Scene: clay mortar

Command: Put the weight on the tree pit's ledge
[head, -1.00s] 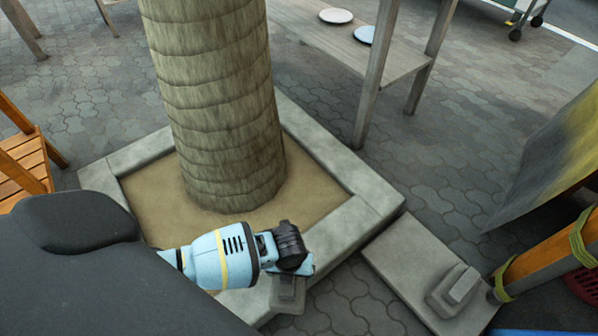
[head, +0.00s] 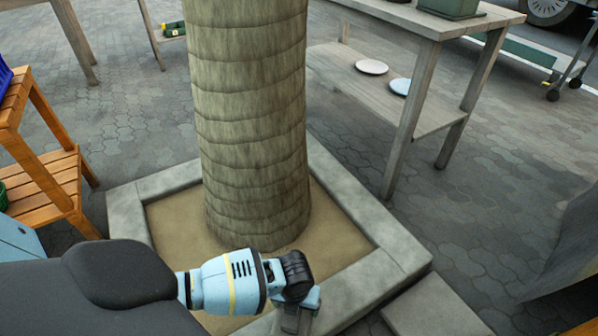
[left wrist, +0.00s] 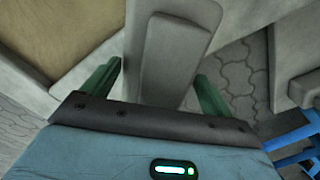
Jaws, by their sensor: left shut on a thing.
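The weight (head: 290,320) is a grey block with a raised bar on it. My left gripper (head: 303,302) is shut on it, and the left wrist view shows the weight (left wrist: 170,50) between the two green fingers (left wrist: 160,78). The tree pit's ledge (head: 365,285) is a square pale stone rim around sand and a thick trunk. In the head view the weight overlaps the ledge's near side; I cannot tell whether it touches it. The ledge (left wrist: 25,88) also shows at the left of the wrist view. My right gripper is not in view.
A stone slab (head: 435,308) lies on the paving right of the pit. The trunk (head: 250,120) rises from the sand (head: 340,235). A grey table (head: 420,110) with two plates stands behind right. An orange wooden stand (head: 40,175) is at the left.

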